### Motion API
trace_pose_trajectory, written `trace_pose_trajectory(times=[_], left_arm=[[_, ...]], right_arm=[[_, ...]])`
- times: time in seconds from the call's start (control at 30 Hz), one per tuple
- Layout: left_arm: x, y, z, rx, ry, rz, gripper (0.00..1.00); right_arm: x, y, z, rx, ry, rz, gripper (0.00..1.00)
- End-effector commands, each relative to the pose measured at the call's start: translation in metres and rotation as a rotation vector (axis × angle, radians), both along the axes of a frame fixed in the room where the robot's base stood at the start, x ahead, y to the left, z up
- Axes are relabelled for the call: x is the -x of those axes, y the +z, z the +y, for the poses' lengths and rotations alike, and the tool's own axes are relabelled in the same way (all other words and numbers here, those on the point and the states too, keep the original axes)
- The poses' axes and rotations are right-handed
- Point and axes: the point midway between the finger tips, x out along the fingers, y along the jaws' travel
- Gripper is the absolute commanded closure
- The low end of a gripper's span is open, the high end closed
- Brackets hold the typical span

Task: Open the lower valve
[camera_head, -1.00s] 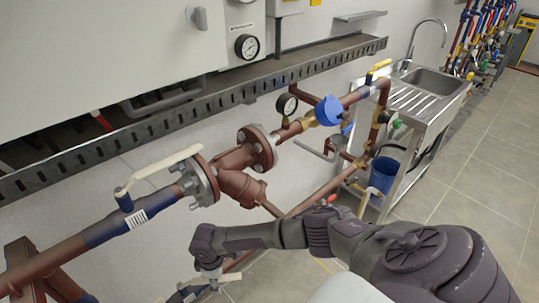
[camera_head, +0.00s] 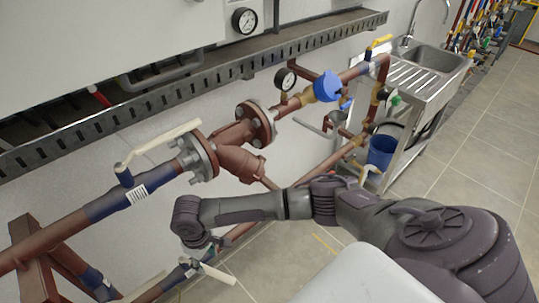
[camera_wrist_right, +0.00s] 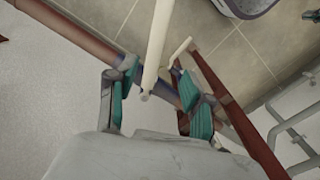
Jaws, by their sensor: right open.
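The lower valve is on the lower pipe, and its white lever (camera_head: 217,274) shows below my right gripper in the head view. In the wrist view the white lever (camera_wrist_right: 156,45) runs from the top edge down between the two fingers, its end near the pipe's blue section. My right gripper (camera_head: 199,250) is small and partly hidden by its own wrist in the head view. In the wrist view my right gripper (camera_wrist_right: 157,105) is open, with a teal-padded finger on either side of the lever. Whether either finger touches it I cannot tell. My left gripper is not in view.
The upper pipe carries another valve with a white lever (camera_head: 160,152). A pressure gauge (camera_head: 286,79) and a blue part (camera_head: 327,86) sit farther along it. A metal sink (camera_head: 432,82) and a blue bucket (camera_head: 381,151) stand at right. The tiled floor is open at right.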

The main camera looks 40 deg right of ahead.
Motion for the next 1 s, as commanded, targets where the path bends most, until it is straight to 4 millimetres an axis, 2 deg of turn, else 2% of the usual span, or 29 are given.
trace_pose_trajectory(times=[0.2, 0.27, 0.5, 0.7, 0.87, 1.0], left_arm=[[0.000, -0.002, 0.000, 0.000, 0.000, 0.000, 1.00], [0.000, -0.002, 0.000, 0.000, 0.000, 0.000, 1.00], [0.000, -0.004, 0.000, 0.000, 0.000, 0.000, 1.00], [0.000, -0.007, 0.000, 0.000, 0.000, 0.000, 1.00], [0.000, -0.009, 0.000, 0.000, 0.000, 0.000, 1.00], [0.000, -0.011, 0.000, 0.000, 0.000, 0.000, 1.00]], right_arm=[[-0.001, 0.043, 0.000, -0.002, 0.001, -0.004, 0.49], [0.002, 0.049, 0.002, -0.007, 0.005, -0.001, 0.49], [0.028, 0.028, 0.041, -0.125, 0.062, -0.039, 0.49], [0.049, 0.017, 0.064, -0.224, 0.074, -0.092, 0.49], [0.063, 0.008, 0.071, -0.278, 0.055, -0.138, 0.49], [0.075, -0.002, 0.067, -0.303, 0.015, -0.176, 0.49]])
